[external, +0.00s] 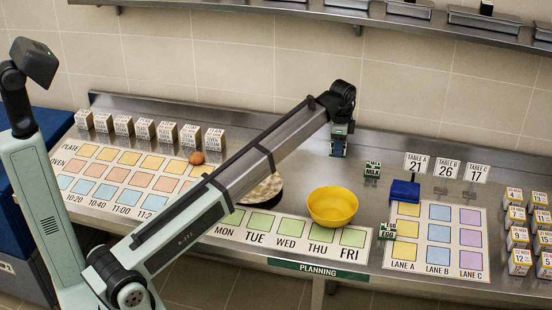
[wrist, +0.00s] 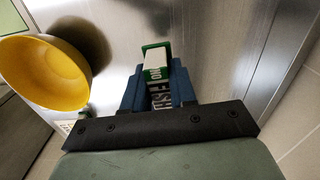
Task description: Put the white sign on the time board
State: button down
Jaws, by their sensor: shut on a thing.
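My gripper (external: 338,152) is low over the steel counter, behind the yellow bowl and left of the green MILK block. In the wrist view its blue fingers (wrist: 157,84) are shut on a green and white block (wrist: 154,58) with lettering that looks like FISH; the fingers hide part of it. The time board (external: 94,207), with yellow, orange and blue squares above times such as 10:20, lies at the left. Three white signs, numbered 21 (external: 416,163), 26 (external: 447,168) and 17 (external: 477,172), stand upright behind the lane board.
The yellow bowl (external: 332,206) stands near the weekday board (external: 213,230). The green MILK block (external: 372,170), EGG block (external: 387,230) and blue object (external: 404,191) are near the lane board (external: 391,264).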

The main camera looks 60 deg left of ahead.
jog(key=shift+r, duration=0.35)
jog(key=s+a+r+n, duration=0.1)
jog(key=s+a+n, duration=0.1)
jog(key=s+a, duration=0.7)
jog(key=s+a+n, duration=0.2)
jog(key=s+a, duration=0.3)
jog(key=a, duration=0.8)
jog(key=s+a+r+n, duration=0.1)
jog(key=s+a+n, duration=0.1)
jog(key=s+a, duration=0.75)
jog(key=s+a+n, duration=0.1)
jog(key=s+a, duration=0.7)
jog(key=n, duration=0.1)
send_over(158, 170)
notch_tip(158, 170, down, 2)
jog(key=shift+s+f, duration=0.1)
jog(key=shift+f, duration=4.8)
jog(key=shift+f, duration=0.15)
